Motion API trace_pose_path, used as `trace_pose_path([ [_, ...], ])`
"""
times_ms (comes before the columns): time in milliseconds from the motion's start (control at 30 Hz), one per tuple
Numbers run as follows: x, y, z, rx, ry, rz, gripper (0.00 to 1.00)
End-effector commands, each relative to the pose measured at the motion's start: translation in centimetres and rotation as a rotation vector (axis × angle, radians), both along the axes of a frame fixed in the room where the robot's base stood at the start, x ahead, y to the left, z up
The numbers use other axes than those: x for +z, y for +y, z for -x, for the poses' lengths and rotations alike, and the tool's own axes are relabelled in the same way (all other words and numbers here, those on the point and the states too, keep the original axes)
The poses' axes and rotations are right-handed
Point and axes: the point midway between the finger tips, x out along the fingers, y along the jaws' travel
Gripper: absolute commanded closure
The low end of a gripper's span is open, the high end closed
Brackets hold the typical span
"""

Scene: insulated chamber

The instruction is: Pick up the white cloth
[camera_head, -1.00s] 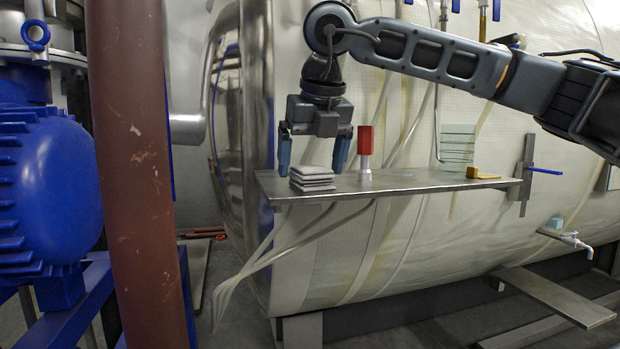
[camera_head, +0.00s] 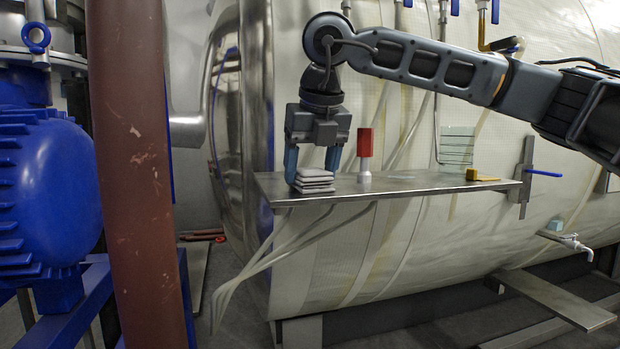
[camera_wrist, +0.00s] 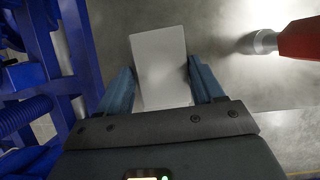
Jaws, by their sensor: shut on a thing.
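The white cloth (camera_head: 314,180) is a folded, layered stack at the left end of the metal shelf (camera_head: 400,188). In the wrist view the cloth (camera_wrist: 162,62) shows as a pale rectangle between the two blue fingers. My gripper (camera_head: 312,176) is above it, pointing down, with its fingers at the cloth's left and right sides. It is shut on the cloth. The cloth appears to be at the shelf surface; I cannot tell whether it is lifted. The fingers partly cover the cloth's sides.
A red and white bottle-like object (camera_head: 365,150) stands upright just right of the cloth, also in the wrist view (camera_wrist: 298,40). A yellow object (camera_head: 480,175) and stacked clear panes (camera_head: 457,147) are farther right. A brown pipe (camera_head: 140,170) stands at left.

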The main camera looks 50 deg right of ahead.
Motion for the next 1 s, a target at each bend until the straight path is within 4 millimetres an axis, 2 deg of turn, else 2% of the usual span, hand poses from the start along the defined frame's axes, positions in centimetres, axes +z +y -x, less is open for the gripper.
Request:
trace_pose_path([
  [133, 0.3, 0.0, 0.0, 0.000, -0.001, 0.001, 0.62],
  [233, 1.3, 0.0, 0.0, -0.001, -0.002, 0.001, 0.62],
  [500, 6.6, 0.0, 0.0, -0.001, -0.002, 0.002, 0.62],
  [700, 9.3, 0.0, 0.0, -0.002, 0.001, 0.001, 0.62],
  [1000, 10.0, 0.0, 0.0, 0.000, 0.000, 0.001, 0.62],
])
